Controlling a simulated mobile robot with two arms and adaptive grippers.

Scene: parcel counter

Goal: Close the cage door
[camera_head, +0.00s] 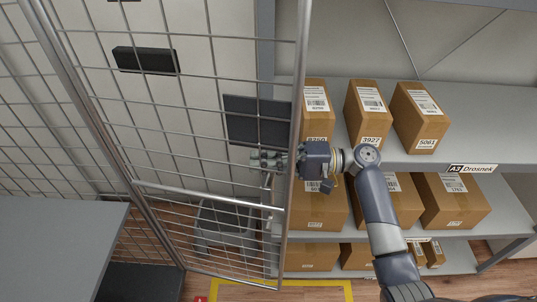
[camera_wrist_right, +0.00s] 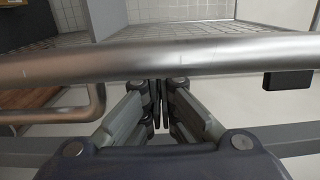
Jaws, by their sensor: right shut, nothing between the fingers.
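The cage door (camera_head: 291,120) is a wire mesh panel in a grey tube frame, left of centre in the head view. It stands at an angle in front of the shelf's left end. My right gripper (camera_head: 262,160) is shut and empty at the door's right upright, with its fingers on the mesh side. In the right wrist view my right gripper (camera_wrist_right: 160,88) has its fingertips together close to a grey tube (camera_wrist_right: 180,54) of the door frame. I cannot tell whether they touch. My left gripper is not in view.
A grey shelf (camera_head: 455,158) with several cardboard boxes (camera_head: 369,112) fills the right side. A grey counter (camera_head: 55,250) is at the lower left. A grey bin (camera_head: 222,222) shows behind the mesh. Yellow tape (camera_head: 330,292) marks the floor.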

